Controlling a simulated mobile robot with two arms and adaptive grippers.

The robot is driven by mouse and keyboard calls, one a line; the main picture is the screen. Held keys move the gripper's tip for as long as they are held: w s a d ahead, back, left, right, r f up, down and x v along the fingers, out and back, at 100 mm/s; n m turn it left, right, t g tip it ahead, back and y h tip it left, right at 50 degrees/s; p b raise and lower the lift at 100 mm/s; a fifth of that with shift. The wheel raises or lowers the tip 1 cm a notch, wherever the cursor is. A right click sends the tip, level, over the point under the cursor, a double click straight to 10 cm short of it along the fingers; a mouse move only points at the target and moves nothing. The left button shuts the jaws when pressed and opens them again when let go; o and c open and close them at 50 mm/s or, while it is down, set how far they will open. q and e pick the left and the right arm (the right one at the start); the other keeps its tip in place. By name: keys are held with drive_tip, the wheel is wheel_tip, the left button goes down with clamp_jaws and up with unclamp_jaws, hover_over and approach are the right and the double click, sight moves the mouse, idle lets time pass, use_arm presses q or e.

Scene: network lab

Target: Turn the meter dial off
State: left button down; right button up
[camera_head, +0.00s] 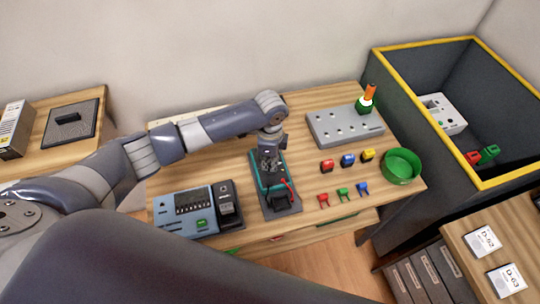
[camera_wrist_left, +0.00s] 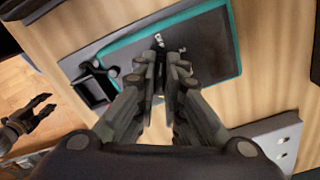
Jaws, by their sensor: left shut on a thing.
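The meter (camera_head: 283,203) has a dark body with a teal frame and lies on the wooden table, with a red lead at its right side. In the left wrist view the meter's teal edge (camera_wrist_left: 231,45) surrounds a grey face. My left gripper (camera_head: 268,166) points down over the upper part of the meter. In the left wrist view my left gripper (camera_wrist_left: 166,72) has its fingers close together at the meter face, shut on the dial, which they hide. My right gripper (camera_wrist_left: 42,105) shows small at the left of the left wrist view, its fingers apart, away from the meter.
A blue device (camera_head: 187,210) stands left of the meter. To its right are small coloured connectors (camera_head: 348,160), a green bowl (camera_head: 402,165) and a grey panel (camera_head: 345,127). A yellow-rimmed dark bin (camera_head: 400,110) stands beyond the table's right edge.

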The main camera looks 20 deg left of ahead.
use_arm(q)
drive_tip(key=shift+r+n+p, duration=0.1)
drive_tip(key=shift+n+p, duration=0.25)
drive_tip(key=shift+n, duration=0.15)
drive_tip(key=c, duration=1.7)
unclamp_jaws()
wheel_tip(320, 180, up, 12)
